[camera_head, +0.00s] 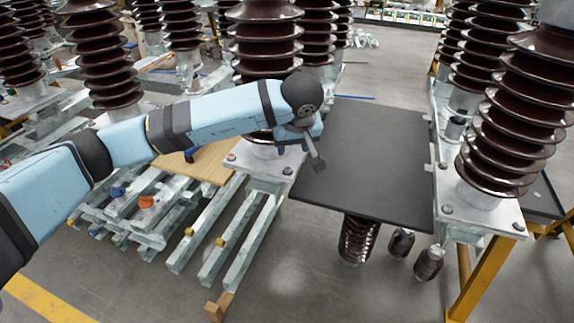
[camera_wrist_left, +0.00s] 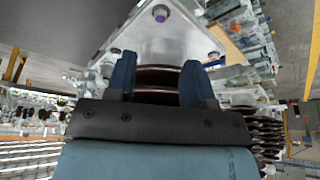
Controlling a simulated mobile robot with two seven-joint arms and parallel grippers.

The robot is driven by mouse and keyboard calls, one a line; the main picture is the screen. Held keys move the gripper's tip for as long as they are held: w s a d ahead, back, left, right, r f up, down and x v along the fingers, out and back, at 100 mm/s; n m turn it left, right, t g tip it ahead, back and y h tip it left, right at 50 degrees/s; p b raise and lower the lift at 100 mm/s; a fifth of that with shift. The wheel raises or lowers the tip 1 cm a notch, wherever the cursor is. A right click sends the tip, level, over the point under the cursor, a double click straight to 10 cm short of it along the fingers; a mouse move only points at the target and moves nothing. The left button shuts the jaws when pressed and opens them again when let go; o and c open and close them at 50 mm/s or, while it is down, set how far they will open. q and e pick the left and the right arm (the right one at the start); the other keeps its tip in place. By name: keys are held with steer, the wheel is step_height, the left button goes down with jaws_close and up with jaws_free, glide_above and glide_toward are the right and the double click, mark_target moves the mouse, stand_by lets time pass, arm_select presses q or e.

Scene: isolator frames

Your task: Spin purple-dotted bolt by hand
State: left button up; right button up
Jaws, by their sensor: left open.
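The purple-dotted bolt (camera_wrist_left: 160,13) shows in the left wrist view near the top edge. It sits on a pale metal flange plate (camera_wrist_left: 158,38). My left gripper (camera_wrist_left: 158,72) is open, with its two blue fingers apart and nothing gripped; the bolt lies beyond the fingertips, not between them. In the head view my left gripper (camera_head: 301,145) hangs above the flange plate (camera_head: 262,160) at the foot of a brown ribbed insulator (camera_head: 265,50). Bolts show on that plate, but I cannot tell any purple dot there. My right gripper is in neither view.
A dark flat panel (camera_head: 370,155) lies just right of my left gripper. Galvanized beams (camera_head: 225,235) with coloured caps and a wooden board (camera_head: 200,160) lie below my arm. Another insulator (camera_head: 515,110) stands at right on a yellow-legged frame (camera_head: 480,280). Open floor shows in front.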

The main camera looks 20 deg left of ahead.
mark_target(288, 169)
arm_select(q)
steer(key=x, duration=1)
steer(key=shift+w+a+f+b, duration=0.1)
steer(key=shift+w+f+b, duration=0.05)
steer(key=shift+f+b, duration=0.15)
steer(key=shift+r, duration=0.1)
jaws_close()
